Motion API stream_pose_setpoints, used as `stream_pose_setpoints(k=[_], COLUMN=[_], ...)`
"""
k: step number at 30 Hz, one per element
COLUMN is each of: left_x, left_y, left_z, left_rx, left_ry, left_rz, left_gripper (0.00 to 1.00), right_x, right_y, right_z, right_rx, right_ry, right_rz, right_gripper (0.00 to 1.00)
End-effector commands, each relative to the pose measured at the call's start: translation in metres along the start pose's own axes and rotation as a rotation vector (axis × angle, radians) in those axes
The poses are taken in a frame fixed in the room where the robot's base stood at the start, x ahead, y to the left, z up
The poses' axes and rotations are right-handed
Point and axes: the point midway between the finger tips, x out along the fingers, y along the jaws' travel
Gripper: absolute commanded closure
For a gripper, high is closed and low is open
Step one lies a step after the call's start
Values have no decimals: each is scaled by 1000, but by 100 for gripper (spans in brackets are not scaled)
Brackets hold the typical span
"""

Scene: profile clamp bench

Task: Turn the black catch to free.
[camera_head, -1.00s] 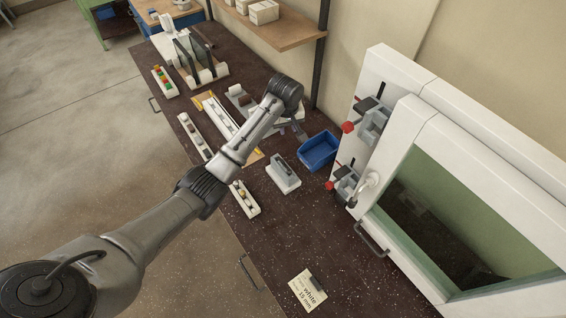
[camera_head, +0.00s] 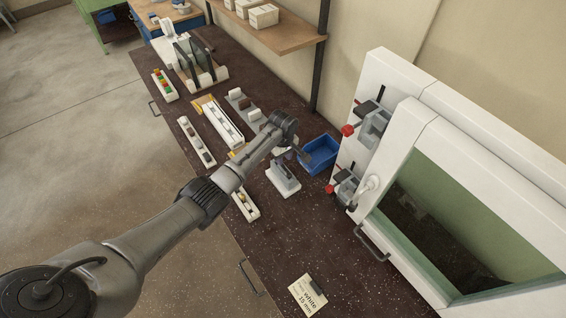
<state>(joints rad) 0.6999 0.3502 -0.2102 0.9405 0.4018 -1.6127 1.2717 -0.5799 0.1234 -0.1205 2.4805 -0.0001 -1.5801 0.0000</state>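My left arm reaches in from the lower left. Its gripper (camera_head: 298,152) hangs over the bench between a small light-grey block (camera_head: 284,182) and the blue bin. Its fingers are small and partly hidden by the wrist, so I cannot tell whether they are open. The block has a dark part on top, partly near the gripper. Two grey clamps with black parts and red knobs sit on the white frame: an upper clamp (camera_head: 372,124) and a lower clamp (camera_head: 346,186). I cannot tell which black part is the catch, or its position. My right gripper is out of view.
The blue bin (camera_head: 319,153) stands close behind the gripper. White strips with small parts (camera_head: 197,143) lie left of the arm. A label card (camera_head: 307,294) lies on the near bench. The white window frame (camera_head: 440,130) bounds the right. The bench's near middle is clear.

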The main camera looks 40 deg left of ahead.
Motion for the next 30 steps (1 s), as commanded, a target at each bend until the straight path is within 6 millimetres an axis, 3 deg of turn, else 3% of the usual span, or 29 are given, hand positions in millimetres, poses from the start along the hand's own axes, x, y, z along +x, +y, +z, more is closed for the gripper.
stream_pose_setpoints(k=[3,9,22,30], left_x=[17,32,37,37], left_y=[0,0,0,0], left_z=[0,1,0,0], left_rx=[0,1,2,1], left_ry=[-1,0,0,0], left_rz=[-1,0,0,0], left_gripper=[70,70,70,96], right_x=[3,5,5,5], right_y=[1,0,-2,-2], right_z=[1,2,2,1], right_rx=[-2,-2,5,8], right_ry=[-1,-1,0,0], right_rz=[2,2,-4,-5], right_gripper=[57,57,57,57])
